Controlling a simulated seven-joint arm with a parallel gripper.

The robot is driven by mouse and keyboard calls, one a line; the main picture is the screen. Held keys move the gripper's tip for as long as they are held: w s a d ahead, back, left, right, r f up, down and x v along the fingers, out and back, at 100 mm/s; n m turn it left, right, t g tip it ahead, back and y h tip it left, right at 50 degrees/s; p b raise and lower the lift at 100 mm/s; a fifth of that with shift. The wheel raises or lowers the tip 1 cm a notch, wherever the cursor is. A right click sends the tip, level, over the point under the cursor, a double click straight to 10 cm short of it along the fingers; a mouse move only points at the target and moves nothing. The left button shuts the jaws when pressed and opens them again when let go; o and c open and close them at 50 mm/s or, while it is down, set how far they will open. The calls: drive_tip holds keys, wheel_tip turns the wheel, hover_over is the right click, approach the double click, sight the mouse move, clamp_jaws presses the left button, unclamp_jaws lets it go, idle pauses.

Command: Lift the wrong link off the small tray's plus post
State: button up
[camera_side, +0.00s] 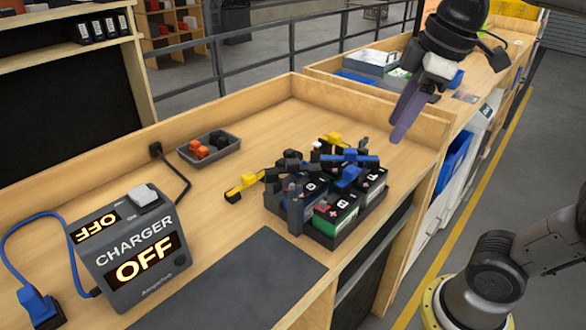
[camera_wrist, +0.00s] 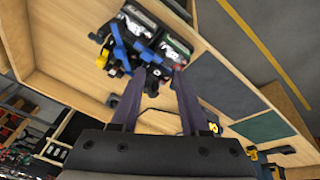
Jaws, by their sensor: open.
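The small dark tray (camera_side: 318,238) stands on the bench and holds several batteries (camera_side: 335,212) with green or dark labels. Dark links with blue ends (camera_side: 345,160) and a yellow-ended link (camera_side: 331,139) lie across the battery tops. The posts are mostly hidden, and I cannot tell which link sits on the plus post. The batteries also show at the top of the wrist view (camera_wrist: 150,30). My gripper (camera_side: 397,138) is high to the right of the tray, clear of it. Its two fingers are apart and empty in the wrist view (camera_wrist: 155,98).
A yellow link (camera_side: 245,183) lies left of the battery tray. A grey bin (camera_side: 226,151) with orange and dark caps is behind it. The charger (camera_side: 140,255) reads OFF, with a blue cable. A dark mat (camera_side: 235,290) lies in front. A wooden wall (camera_side: 415,125) edges the bench's right side.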

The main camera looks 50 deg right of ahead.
drive_tip(key=w+a+r+n+g, duration=0.2)
drive_tip(key=w+r+n, duration=0.15)
drive_tip(key=w, duration=0.55)
drive_tip(key=g, duration=0.1)
hover_over(293, 161)
drive_tip(key=shift+n, duration=0.25)
wheel_tip(293, 161, down, 12)
drive_tip(key=shift+w+f, duration=0.1)
drive_tip(key=shift+w, duration=0.05)
drive_tip(key=shift+f, duration=2.8)
drive_tip(key=shift+c, duration=0.3)
clamp_jaws()
